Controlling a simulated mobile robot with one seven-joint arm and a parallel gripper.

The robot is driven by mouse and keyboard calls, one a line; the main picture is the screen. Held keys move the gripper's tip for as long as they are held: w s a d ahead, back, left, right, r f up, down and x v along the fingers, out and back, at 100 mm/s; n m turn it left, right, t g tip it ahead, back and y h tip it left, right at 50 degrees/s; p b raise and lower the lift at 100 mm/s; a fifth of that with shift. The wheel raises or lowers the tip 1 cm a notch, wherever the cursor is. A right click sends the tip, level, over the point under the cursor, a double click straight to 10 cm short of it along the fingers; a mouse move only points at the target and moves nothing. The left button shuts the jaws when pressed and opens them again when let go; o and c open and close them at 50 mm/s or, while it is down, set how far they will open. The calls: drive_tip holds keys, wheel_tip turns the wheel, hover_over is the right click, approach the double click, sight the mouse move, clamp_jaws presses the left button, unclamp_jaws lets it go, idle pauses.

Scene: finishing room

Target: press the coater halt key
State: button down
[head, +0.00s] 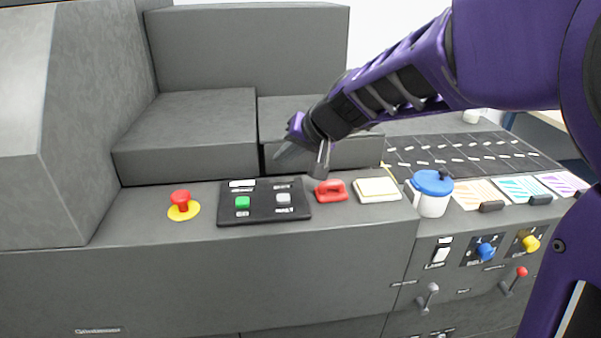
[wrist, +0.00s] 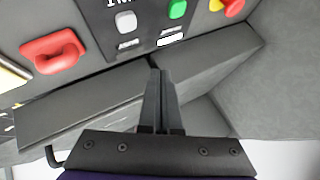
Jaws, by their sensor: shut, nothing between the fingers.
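A black key panel (head: 262,216) lies on the grey console top, with a green key (head: 242,203) at left and a light grey key (head: 283,199) at right. Their labels are too small to read surely. A red mushroom button (head: 181,197) on a yellow disc stands left of the panel. My gripper (head: 302,162) is above and behind the panel's right end, empty. In the wrist view its fingers (wrist: 161,80) are together, apart from the light grey key (wrist: 125,21) and the green key (wrist: 177,9). I cannot tell which control is the coater halt key.
A red handle-like object (head: 331,191), a cream pad (head: 377,189) and a white pot with a blue lid (head: 432,196) stand right of the panel. Grey raised blocks (head: 185,130) rise behind it. Knobs and levers are on the front face at right.

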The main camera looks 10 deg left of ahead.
drive_tip(key=b, duration=0.4)
hover_over(286, 200)
wheel_tip(286, 200, down, 6)
drive_tip(key=shift+r, duration=0.2)
drive_tip(key=shift+f+b, duration=0.75)
drive_tip(key=shift+b, duration=0.05)
drive_tip(key=shift+f, duration=0.1)
idle(0.8)
drive_tip(key=shift+f+b, duration=0.35)
drive_tip(key=shift+b, duration=0.25)
drive_tip(key=shift+f+b, duration=0.4)
drive_tip(key=shift+b, duration=0.15)
idle(0.5)
drive_tip(key=shift+r+p, duration=0.55)
drive_tip(key=shift+r, duration=0.3)
drive_tip(key=shift+r, duration=0.15)
